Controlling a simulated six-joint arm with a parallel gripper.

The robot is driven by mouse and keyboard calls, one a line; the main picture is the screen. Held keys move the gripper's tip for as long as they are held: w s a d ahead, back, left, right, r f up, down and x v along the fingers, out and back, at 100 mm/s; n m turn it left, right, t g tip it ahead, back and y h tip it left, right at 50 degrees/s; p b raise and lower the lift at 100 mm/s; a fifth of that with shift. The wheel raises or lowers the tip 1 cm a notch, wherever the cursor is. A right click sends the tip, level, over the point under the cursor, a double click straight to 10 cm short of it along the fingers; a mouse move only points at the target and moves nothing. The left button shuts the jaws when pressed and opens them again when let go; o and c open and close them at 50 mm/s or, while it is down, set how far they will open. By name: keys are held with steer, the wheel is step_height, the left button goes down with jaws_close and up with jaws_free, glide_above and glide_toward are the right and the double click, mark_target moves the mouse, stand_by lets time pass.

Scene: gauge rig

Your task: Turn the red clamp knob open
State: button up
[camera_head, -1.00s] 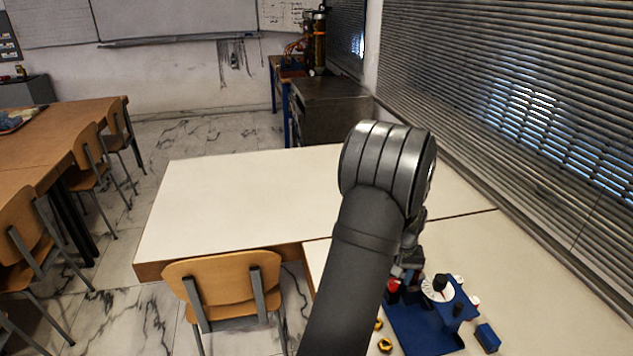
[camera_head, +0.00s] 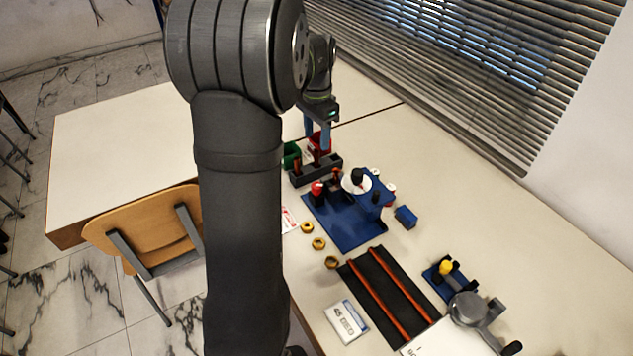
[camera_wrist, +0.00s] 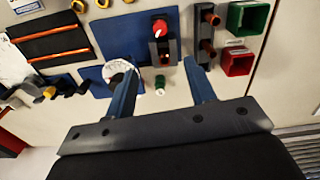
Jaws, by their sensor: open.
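The red clamp knob (camera_head: 318,187) sits on a dark block at the left of the blue baseplate (camera_head: 350,233). In the wrist view the red knob (camera_wrist: 160,28) shows beyond the fingertips, between their lines. A white round gauge dial (camera_head: 352,184) with a black knob stands right of it; the dial (camera_wrist: 118,70) is beside the left finger in the wrist view. My gripper (camera_head: 317,137) is open and empty, above the table behind the rig, near the bins. Its blue fingers (camera_wrist: 160,68) are wide apart and touch nothing that I can see.
A red bin (camera_head: 319,145), a green bin (camera_head: 291,155) and a dark rack (camera_head: 316,171) stand behind the rig. A blue block (camera_head: 405,217) lies right of it. Brass nuts (camera_head: 319,243) and a black mat with red rods (camera_head: 391,296) lie in front.

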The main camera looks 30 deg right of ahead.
mark_target(317, 185)
step_height(317, 185, down, 17)
steer(key=shift+f, duration=0.15)
stand_by(0.4)
steer(key=c, duration=1)
